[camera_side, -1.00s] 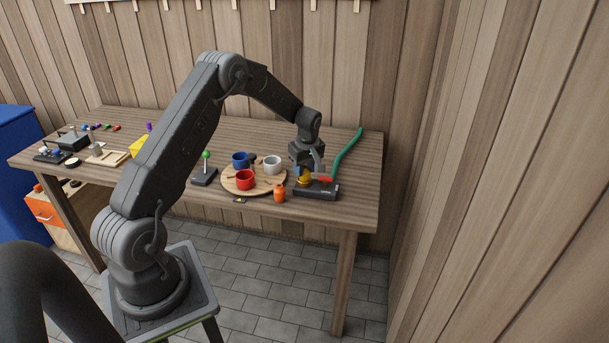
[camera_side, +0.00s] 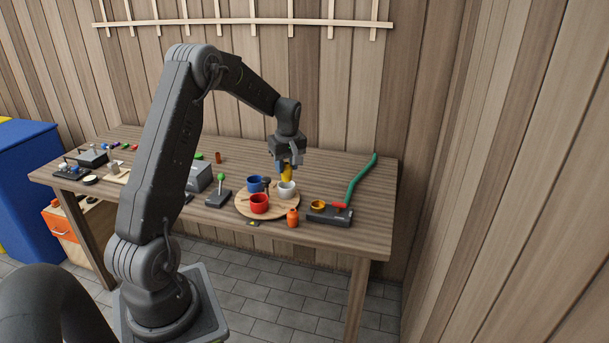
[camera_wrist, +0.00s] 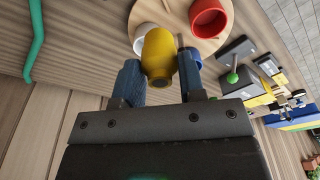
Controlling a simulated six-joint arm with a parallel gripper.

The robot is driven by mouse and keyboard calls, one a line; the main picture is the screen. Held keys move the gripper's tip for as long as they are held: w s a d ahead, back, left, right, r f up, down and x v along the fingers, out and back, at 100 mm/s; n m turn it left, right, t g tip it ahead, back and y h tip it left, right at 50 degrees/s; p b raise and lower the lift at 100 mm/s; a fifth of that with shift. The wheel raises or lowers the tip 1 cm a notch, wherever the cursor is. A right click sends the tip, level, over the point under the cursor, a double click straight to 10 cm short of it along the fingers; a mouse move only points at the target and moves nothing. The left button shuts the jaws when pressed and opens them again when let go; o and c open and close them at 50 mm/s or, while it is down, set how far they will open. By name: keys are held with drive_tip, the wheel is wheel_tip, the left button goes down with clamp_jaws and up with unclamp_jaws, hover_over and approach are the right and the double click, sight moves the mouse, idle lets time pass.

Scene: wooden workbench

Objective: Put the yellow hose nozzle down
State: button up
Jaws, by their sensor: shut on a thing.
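My gripper (camera_side: 286,163) is shut on the yellow hose nozzle (camera_side: 287,174) and holds it above the round wooden board (camera_side: 241,206), over or just behind the white mug (camera_side: 287,190). In the wrist view the nozzle (camera_wrist: 158,48) sits between the two blue-grey fingers of my gripper (camera_wrist: 160,78), with its dark end facing the camera. The white mug is partly hidden behind it there. I cannot tell the exact gap between nozzle and mug.
A blue mug (camera_side: 256,185) and a red mug (camera_side: 259,203) share the board. A green-knobbed joystick (camera_side: 219,195) stands left.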

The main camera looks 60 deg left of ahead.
drive_tip(key=shift+s+a+r, duration=0.3)
drive_tip(key=shift+s+r, duration=0.1)
drive_tip(key=shift+s, duration=0.1)
drive_tip(key=shift+s+d, duration=0.1)
drive_tip(key=shift+s, duration=0.15)
drive_tip(key=w+d+f, duration=0.2)
drive_tip(key=d+f, duration=0.1)
drive_tip(key=d, duration=0.1)
drive_tip(key=w+d+f, duration=0.3)
drive_tip(key=d, duration=0.2)
drive_tip(key=w+d+f, duration=0.2)
drive_tip(key=d+f, duration=0.1)
drive_tip(key=d, duration=0.2)
drive_tip(key=shift+w+f, duration=0.35)
drive_tip(key=shift+f, duration=2)
drive_tip(key=shift+f, duration=0.1)
drive_tip(key=o, duration=0.9)
